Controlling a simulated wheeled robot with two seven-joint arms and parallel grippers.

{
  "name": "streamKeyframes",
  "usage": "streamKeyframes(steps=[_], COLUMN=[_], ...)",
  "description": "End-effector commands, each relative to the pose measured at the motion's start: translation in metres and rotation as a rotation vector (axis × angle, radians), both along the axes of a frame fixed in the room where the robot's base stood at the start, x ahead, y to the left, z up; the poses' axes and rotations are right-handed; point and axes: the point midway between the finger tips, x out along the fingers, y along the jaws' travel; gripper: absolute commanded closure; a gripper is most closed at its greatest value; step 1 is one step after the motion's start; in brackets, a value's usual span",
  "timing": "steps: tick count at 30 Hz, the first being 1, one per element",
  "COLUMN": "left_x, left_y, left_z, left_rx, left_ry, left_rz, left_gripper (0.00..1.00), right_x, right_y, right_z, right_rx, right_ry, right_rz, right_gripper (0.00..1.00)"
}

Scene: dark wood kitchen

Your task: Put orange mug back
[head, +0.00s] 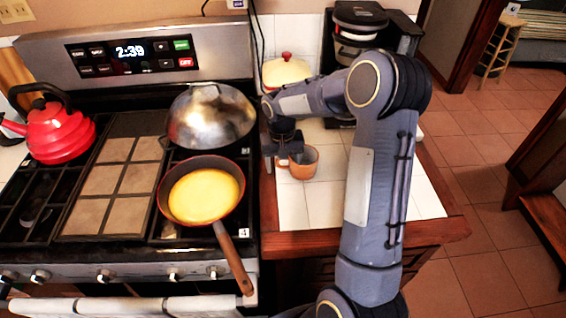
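The orange mug (304,164) stands upright on the white tiled counter (325,205), just right of the stove. Its handle points left. My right gripper (287,152) is at the mug's left side, over the handle. The fingers are small and dark here, and I cannot tell whether they are closed on the handle or only beside it. My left gripper is not in view.
A pan with yellow contents (203,192) sits on the stove, its handle (233,260) reaching over the front edge. A metal-lidded wok (211,115), red kettle (60,130), yellow-lidded pot (286,71) and black coffee maker (358,32) stand around. Counter in front of the mug is clear.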

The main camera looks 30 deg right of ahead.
Motion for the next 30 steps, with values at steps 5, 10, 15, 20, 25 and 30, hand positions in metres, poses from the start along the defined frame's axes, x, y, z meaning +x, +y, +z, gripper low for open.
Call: streamKeyframes(steps=[5,10,15,20,25,30], left_x=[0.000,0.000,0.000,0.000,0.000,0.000], left_y=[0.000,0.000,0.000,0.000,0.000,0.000], left_z=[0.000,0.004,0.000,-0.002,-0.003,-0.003], left_rx=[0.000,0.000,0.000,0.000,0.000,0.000], left_ry=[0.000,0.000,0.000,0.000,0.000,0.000], left_rz=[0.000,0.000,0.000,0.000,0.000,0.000], left_gripper=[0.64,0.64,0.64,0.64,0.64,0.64], right_x=[0.000,0.000,0.001,0.002,0.002,0.002], right_y=[0.000,0.000,0.001,0.002,0.003,0.003], right_z=[0.000,0.006,0.031,0.068,0.100,0.119], right_rx=[0.000,0.000,-0.002,-0.001,-0.001,0.000], right_ry=[0.000,-0.001,-0.006,-0.006,-0.004,-0.002], right_rz=[0.000,0.000,0.000,0.000,0.000,0.000], right_gripper=[0.37,0.37,0.37,0.37,0.37,0.37])
